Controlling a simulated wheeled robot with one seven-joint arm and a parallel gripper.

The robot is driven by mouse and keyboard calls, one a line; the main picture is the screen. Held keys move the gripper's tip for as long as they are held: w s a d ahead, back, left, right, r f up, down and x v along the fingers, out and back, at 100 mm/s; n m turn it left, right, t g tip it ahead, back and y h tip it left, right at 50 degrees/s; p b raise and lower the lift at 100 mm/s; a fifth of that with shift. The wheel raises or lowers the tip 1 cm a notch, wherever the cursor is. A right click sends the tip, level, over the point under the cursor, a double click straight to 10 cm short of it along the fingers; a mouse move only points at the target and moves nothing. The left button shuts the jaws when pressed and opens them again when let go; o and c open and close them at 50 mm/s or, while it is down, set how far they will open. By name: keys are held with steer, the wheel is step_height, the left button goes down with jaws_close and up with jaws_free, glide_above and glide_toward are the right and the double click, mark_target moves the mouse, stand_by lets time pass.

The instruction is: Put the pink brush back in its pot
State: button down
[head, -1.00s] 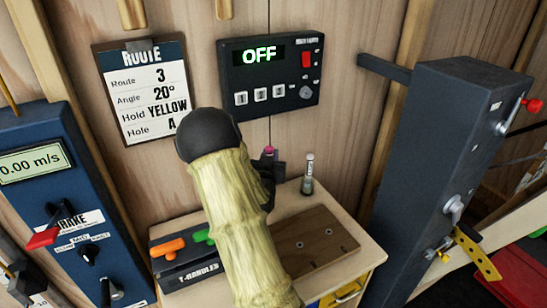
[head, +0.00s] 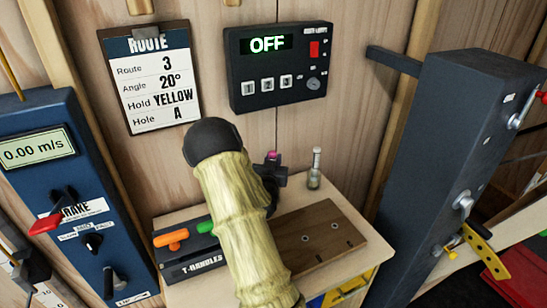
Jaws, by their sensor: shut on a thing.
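My gripper (head: 271,168) is dark and small in the head view, partly hidden behind my own arm. It is shut on the pink brush (head: 272,155); only a small pink end shows above the jaws. The rest of the brush is hidden. A small clear glass vessel with a narrow pale top (head: 314,170) stands upright on the bench, just right of the gripper and apart from it. I cannot tell whether it is the brush's pot; no other pot shows clearly.
A brown board with holes (head: 318,240) lies on the bench (head: 183,217). A T-handles holder (head: 200,258) with orange and green handles stands at left. The OFF panel (head: 280,95) and route clipboard (head: 150,80) hang behind. A dark post (head: 445,150) rises at right.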

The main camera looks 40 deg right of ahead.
steer(key=shift+f+b, duration=1.25)
steer(key=shift+f, duration=0.3)
steer(key=c, duration=1.1)
jaws_free()
steer(key=shift+c, duration=0.2)
steer(key=shift+s+a, duration=0.1)
steer(key=p+v, duration=0.1)
steer(key=v, duration=1.3)
steer(key=shift+s+a+r, duration=0.2)
steer(key=shift+a+r, duration=0.05)
steer(key=p, duration=0.6)
steer(key=shift+s+a, duration=0.2)
steer(key=shift+a, duration=0.15)
steer(key=shift+s+a+p, duration=0.1)
steer(key=shift+p, duration=0.3)
